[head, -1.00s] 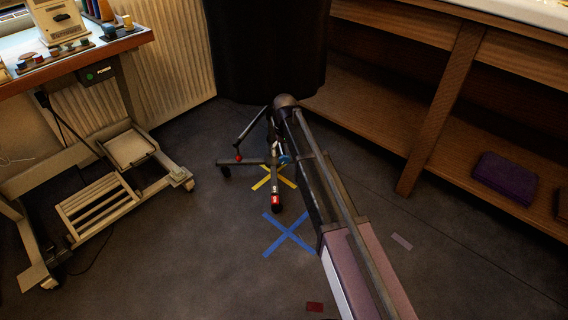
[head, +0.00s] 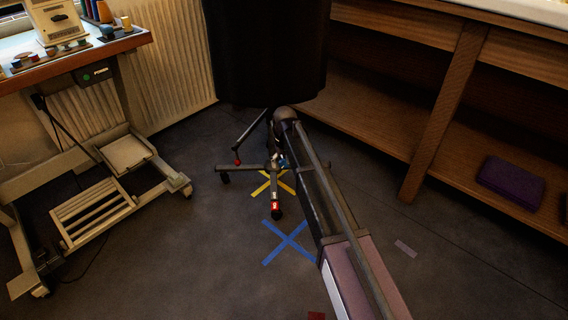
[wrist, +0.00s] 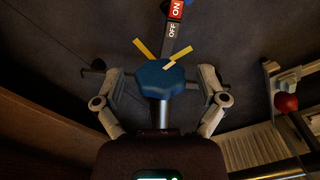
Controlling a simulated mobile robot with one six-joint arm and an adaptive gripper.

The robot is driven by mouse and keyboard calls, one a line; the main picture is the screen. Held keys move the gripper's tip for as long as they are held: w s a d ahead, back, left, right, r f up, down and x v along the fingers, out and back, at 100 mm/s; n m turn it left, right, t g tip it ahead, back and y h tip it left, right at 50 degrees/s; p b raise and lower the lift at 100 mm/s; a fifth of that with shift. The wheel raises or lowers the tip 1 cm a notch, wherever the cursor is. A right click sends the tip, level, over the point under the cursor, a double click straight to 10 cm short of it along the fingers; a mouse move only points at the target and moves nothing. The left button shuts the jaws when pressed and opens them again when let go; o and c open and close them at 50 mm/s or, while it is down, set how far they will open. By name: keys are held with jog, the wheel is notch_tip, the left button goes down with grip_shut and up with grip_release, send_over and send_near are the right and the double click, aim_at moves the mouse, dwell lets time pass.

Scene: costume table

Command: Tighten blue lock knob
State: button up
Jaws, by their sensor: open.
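The blue lock knob (wrist: 158,78) is a lobed blue knob with a pale mark on its edge, in the middle of the wrist view. A grey post shows below it. My gripper (wrist: 158,84) is open, one finger on each side of the knob, with a visible gap on both sides. In the head view the knob (head: 284,160) is a small blue spot low on the wheeled stand, partly hidden by my arm. My gripper is hardly distinguishable there.
The stand's base (head: 245,167) stands near a yellow tape cross (head: 268,183). A red knob (wrist: 286,103) is at the right in the wrist view. A black drape (head: 265,50) hangs above. A wooden shelf (head: 432,120) is at right, a wheeled frame (head: 95,205) at left.

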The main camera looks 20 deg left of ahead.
jog(key=c, duration=1.1)
jog(key=shift+y, duration=0.4)
jog(key=shift+d+g, duration=0.1)
jog(key=shift+g, duration=0.2)
jog(key=g+y+b, duration=0.1)
jog(key=y+b, duration=0.1)
jog(key=y, duration=0.1)
jog(key=shift+w+f+g, duration=0.1)
jog(key=shift+f+g, duration=0.15)
jog(key=shift+g, duration=0.15)
jog(key=shift+d+g+y+b, duration=0.1)
jog(key=shift+g+y+b, duration=0.6)
jog(key=shift+y+b, duration=0.45)
jog(key=shift+r+y, duration=0.1)
jog(key=shift+y, duration=0.15)
jog(key=shift+r, duration=0.1)
